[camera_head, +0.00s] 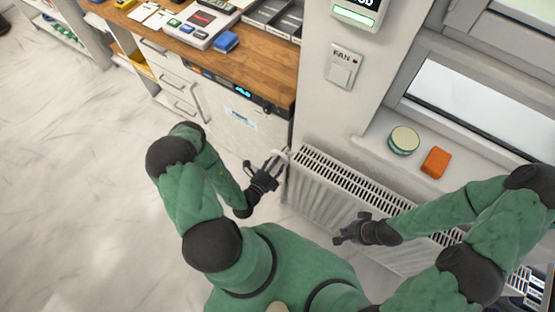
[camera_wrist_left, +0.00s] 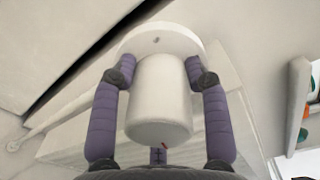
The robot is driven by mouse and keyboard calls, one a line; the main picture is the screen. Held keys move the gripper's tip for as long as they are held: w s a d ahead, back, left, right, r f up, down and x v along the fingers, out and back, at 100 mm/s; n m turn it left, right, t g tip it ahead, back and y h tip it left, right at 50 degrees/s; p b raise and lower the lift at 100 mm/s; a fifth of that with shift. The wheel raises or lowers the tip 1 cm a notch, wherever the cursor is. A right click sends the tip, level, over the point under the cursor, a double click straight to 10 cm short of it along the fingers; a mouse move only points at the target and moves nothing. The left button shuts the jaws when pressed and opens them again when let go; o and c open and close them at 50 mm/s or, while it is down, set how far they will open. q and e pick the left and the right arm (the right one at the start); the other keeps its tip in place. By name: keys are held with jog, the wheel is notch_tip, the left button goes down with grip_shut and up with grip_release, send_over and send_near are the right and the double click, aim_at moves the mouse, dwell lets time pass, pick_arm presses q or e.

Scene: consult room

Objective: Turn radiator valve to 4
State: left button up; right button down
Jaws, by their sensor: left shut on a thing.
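The white radiator (camera_head: 330,195) stands under the window, with its valve (camera_head: 281,154) at its left end. In the left wrist view the valve knob (camera_wrist_left: 160,95) is a white cylinder in front of a round white collar (camera_wrist_left: 160,38). A small red mark shows near the knob's lower edge; I cannot read any number. My left gripper (camera_head: 274,162) is at the valve, and its two fingers are closed on either side of the knob. My right gripper (camera_head: 340,238) is in front of the radiator, touching no object that I can make out; its finger opening is too small to tell.
A wooden counter (camera_head: 270,70) with an appliance below it stands close to the left of the valve. A round tin (camera_head: 403,140) and an orange block (camera_head: 436,162) are on the windowsill. A FAN switch (camera_head: 343,68) is on the wall. The floor at left is clear.

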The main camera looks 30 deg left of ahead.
pick_arm(q)
jog(key=m+p, duration=0.1)
jog(key=m, duration=0.5)
jog(key=shift+a+r, duration=0.1)
jog(key=shift+a, duration=0.05)
jog(key=m+p, duration=0.1)
jog(key=m, duration=0.5)
jog(key=shift+m, duration=0.3)
jog(key=m, duration=0.6)
jog(key=shift+w+r+t+p, duration=0.1)
jog(key=shift+t+p, duration=0.2)
jog(key=shift+p, duration=0.05)
jog(key=m, duration=0.7)
jog(key=shift+p, duration=0.3)
jog(key=shift+d+m, duration=0.2)
jog(key=shift+m, duration=0.1)
jog(key=o, duration=1.2)
jog(key=shift+d, duration=0.1)
jog(key=shift+c, duration=0.2)
jog(key=s, duration=1.2)
jog(key=shift+a+f, duration=0.3)
jog(key=shift+a, duration=0.1)
